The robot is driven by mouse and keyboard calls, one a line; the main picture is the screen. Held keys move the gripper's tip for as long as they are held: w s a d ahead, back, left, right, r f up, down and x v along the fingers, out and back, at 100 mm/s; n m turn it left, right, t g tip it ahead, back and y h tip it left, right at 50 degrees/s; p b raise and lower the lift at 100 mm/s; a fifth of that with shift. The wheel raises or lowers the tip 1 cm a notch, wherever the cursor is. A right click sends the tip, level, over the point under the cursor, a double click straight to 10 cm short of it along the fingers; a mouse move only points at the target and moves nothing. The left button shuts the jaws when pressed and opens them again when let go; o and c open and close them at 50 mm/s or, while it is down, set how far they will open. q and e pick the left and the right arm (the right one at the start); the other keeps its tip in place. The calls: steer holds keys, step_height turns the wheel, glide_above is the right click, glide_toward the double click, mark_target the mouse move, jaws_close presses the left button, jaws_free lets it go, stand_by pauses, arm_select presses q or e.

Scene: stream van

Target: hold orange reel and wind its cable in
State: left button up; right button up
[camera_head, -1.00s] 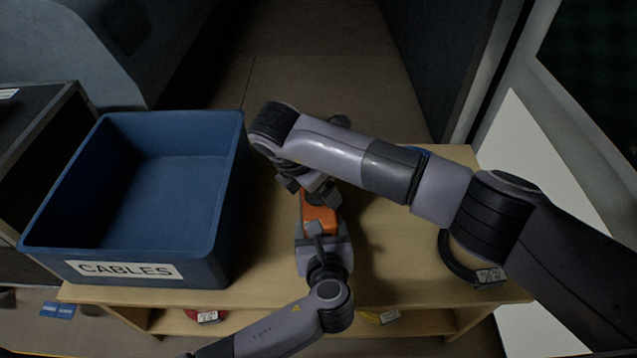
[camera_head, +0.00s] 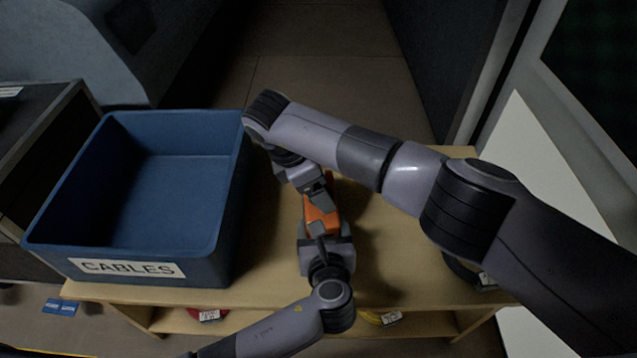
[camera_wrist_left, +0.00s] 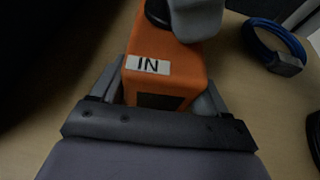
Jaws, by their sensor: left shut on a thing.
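The orange reel (camera_head: 320,212) is over the wooden table, right of the blue crate. My left gripper (camera_head: 324,236) is shut on it from the near side. In the left wrist view the reel (camera_wrist_left: 165,50) sits between the two jaws (camera_wrist_left: 163,88), with a white "IN" label facing the camera. My right gripper (camera_head: 322,186) is at the far end of the reel, and a grey and black part covers the reel's top in the wrist view. Its fingertips are too hidden to judge. The reel's crank and its cable cannot be made out.
A blue crate (camera_head: 228,225) labelled CABLES stands empty on the left of the table (camera_head: 270,285). A blue cable coil (camera_wrist_left: 268,40) lies near the reel. A black coil (camera_head: 462,272) is partly behind my right arm. Red (camera_head: 212,313) and yellow (camera_head: 372,317) items lie below the tabletop.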

steer(key=o, duration=1)
steer(key=shift+v, duration=3.8)
